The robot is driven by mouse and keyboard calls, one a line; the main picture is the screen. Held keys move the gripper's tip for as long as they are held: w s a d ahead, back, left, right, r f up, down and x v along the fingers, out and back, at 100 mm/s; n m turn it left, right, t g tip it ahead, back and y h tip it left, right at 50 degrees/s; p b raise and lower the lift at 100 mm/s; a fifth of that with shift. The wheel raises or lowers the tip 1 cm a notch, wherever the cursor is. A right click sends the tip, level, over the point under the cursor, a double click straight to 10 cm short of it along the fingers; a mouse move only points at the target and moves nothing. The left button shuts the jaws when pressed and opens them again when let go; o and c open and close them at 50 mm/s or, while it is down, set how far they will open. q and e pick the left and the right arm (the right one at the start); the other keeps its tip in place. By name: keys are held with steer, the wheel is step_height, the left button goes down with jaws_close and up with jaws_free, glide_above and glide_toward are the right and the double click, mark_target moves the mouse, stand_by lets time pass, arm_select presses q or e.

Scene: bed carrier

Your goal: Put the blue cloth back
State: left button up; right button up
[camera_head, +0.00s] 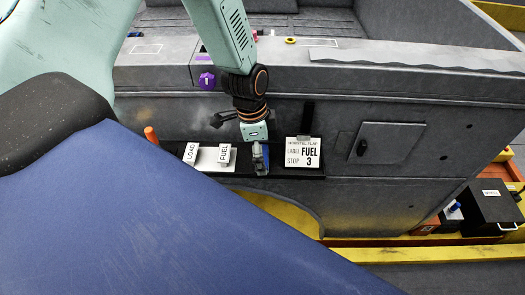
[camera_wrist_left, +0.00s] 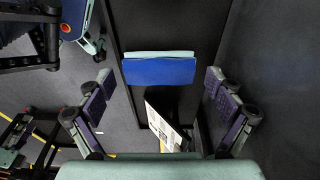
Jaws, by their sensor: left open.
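The blue cloth (camera_wrist_left: 158,71) shows in the left wrist view as a flat folded piece with a pale edge along its top side. It lies on a narrow dark shelf (camera_wrist_left: 135,30). My left gripper (camera_wrist_left: 158,84) is open, with one finger on each side of the cloth and apart from it. In the head view my left gripper (camera_head: 260,160) points down at the shelf (camera_head: 285,172), between the FUEL tag and a white sign. It largely hides the cloth there. My right gripper is in neither view.
The white sign (camera_head: 303,153) reading FUEL and STOP 3 stands close right of the gripper. LOAD (camera_head: 190,153) and FUEL (camera_head: 224,154) tags and an orange cylinder (camera_head: 151,135) are to its left. A grey wall (camera_head: 330,110) rises behind. A black box (camera_head: 492,206) stands far right.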

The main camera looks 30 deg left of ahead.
arm_select(q)
steer(key=shift+r+p, duration=0.3)
step_height(320, 180, up, 12)
steer(key=a+p, duration=0.1)
steer(key=p, duration=0.3)
steer(key=shift+s+a+f, duration=0.2)
steer(key=shift+s+a, duration=0.1)
steer(key=shift+s, duration=0.15)
